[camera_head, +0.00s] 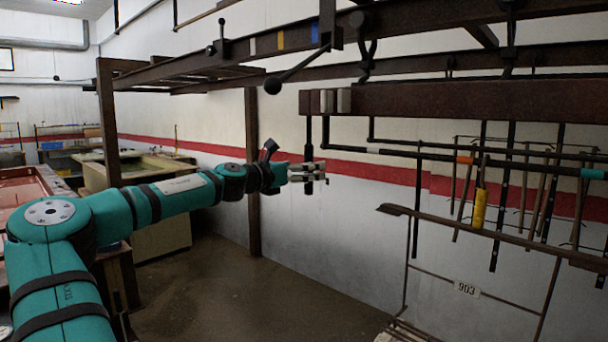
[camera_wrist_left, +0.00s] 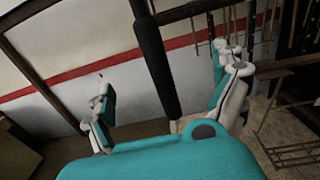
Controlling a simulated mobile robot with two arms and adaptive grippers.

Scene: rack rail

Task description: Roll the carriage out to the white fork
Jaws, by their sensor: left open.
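A dark red-brown beam (camera_head: 440,102) with pale blocks (camera_head: 335,101) at its left end hangs under the overhead rail (camera_head: 410,62); it looks like the carriage. A black upright handle bar (camera_head: 308,135) hangs below that end. My left gripper (camera_head: 308,172) is at the bar's lower part. In the left wrist view the bar (camera_wrist_left: 152,50) passes between the spread fingers of my left gripper (camera_wrist_left: 165,75), with gaps on both sides. A white mark (camera_head: 252,46) is on the rail at left, near a small upright lever (camera_head: 222,42), possibly the white fork. My right gripper is not seen.
Yellow (camera_head: 281,40) and blue (camera_head: 315,33) marks follow along the rail. A ball-ended lever (camera_head: 285,77) hangs below it. A brown post (camera_head: 252,170) stands behind my left arm. Tools (camera_head: 480,205) hang at right. Floor (camera_head: 250,290) is clear.

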